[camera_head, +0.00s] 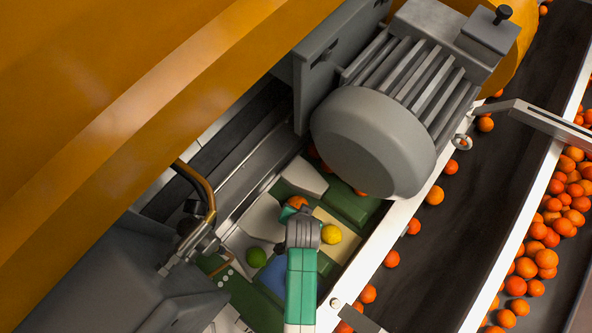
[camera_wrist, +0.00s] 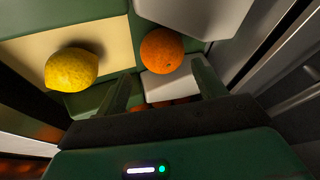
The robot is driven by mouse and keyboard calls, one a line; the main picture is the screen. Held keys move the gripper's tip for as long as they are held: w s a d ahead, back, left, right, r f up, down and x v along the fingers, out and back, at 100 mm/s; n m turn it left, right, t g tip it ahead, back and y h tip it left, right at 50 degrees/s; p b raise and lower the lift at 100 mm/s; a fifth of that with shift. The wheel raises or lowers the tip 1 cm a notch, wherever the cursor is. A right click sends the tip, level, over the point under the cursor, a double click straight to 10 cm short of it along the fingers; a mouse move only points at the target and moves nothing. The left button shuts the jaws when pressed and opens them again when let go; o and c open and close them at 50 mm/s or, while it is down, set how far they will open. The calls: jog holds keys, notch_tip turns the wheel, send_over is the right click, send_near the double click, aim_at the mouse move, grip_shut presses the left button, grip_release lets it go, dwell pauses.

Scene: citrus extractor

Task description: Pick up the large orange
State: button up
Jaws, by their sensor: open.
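A large orange (camera_wrist: 162,50) sits in the wrist view just ahead of my gripper (camera_wrist: 162,76), lined up with the gap between the two green fingers. The fingers are spread and hold nothing. I cannot tell how far below the tips the orange lies. In the head view the orange (camera_head: 297,202) shows just past the end of my gripper (camera_head: 288,213), partly covered by it. The fingers are mostly hidden there behind my wrist.
A yellow lemon (camera_wrist: 71,69) lies left of the orange on a cream panel (camera_wrist: 112,48). A large grey motor (camera_head: 372,140) stands close above right. A white rail and belt (camera_head: 455,210) with oranges run along the right.

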aim_at(296, 201)
jog(key=shift+b+x, duration=0.7)
jog(key=shift+x, duration=0.45)
jog(key=b+x, duration=0.1)
jog(key=x, duration=0.1)
jog(key=b+x, duration=0.1)
jog(key=x, duration=0.1)
jog(key=shift+w+a+f+b, duration=0.1)
jog(key=shift+a+f+b, duration=0.15)
jog(key=shift+f+b, duration=0.15)
jog(key=shift+w+f, duration=0.1)
jog(key=shift+w, duration=0.05)
jog(key=c, duration=0.7)
